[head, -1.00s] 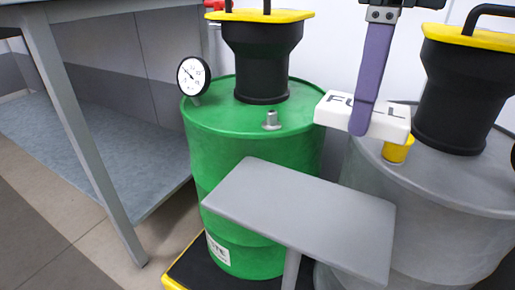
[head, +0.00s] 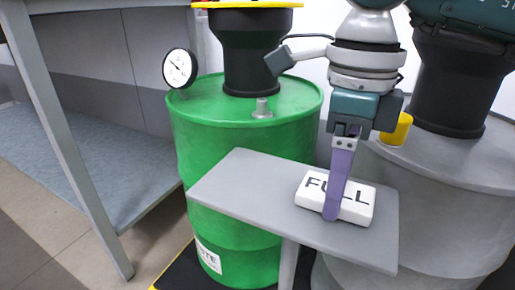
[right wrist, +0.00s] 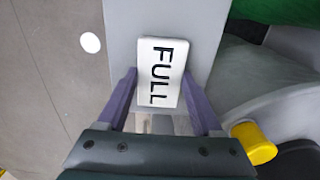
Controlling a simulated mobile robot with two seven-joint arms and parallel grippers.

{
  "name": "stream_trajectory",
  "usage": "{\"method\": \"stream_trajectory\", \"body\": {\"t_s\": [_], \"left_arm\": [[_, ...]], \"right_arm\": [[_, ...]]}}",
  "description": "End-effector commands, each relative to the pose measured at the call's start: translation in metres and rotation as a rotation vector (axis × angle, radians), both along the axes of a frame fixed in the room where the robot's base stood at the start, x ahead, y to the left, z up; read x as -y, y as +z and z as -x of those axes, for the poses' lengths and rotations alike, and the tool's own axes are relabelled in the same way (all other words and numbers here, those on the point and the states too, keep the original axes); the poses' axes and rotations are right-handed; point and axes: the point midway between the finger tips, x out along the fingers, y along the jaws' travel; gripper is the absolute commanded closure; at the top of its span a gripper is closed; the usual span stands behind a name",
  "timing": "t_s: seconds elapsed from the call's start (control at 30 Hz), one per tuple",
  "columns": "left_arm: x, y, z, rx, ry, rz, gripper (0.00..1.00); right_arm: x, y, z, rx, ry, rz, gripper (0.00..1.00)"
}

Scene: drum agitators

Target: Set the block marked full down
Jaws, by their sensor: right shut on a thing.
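The white block marked FULL (head: 313,189) is at the small grey table top (head: 240,195), over its right half, with its lettering facing up. It looks level and flat against the top, but I cannot tell whether it rests there or hovers just above. My right gripper (head: 333,212) comes down from above and is shut on the block, with one purple finger across its front side. In the right wrist view the block (right wrist: 160,70) lies between the two purple fingers over the grey surface. My left gripper is not in view.
A green drum (head: 240,150) with a gauge (head: 179,68) and a black-and-yellow agitator stands behind the table. A grey drum (head: 440,185) with a yellow cap (head: 397,130) stands right. A grey bench (head: 60,140) is at left. The table top's left half is clear.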

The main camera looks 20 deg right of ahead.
Motion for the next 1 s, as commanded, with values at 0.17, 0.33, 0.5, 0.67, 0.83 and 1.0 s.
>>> {"method": "stream_trajectory", "body": {"t_s": [0.17,0.33,0.5,0.67,0.83,1.0], "left_arm": [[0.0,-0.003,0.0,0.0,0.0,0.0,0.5],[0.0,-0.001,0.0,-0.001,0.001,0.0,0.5],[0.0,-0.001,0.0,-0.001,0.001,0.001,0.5],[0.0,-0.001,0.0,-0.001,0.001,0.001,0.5],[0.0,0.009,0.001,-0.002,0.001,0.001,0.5],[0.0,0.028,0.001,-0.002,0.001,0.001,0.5]], "right_arm": [[0.0,-0.003,0.0,0.0,0.0,0.0,0.88],[0.0,-0.001,0.0,0.0,0.0,0.0,0.13],[0.0,-0.001,0.0,0.0,0.0,0.0,0.02],[0.0,-0.001,0.0,0.0,0.0,0.0,0.02],[0.0,0.017,0.0,0.002,0.0,-0.001,0.02],[0.0,0.056,-0.001,0.004,0.0,0.0,0.02]]}}
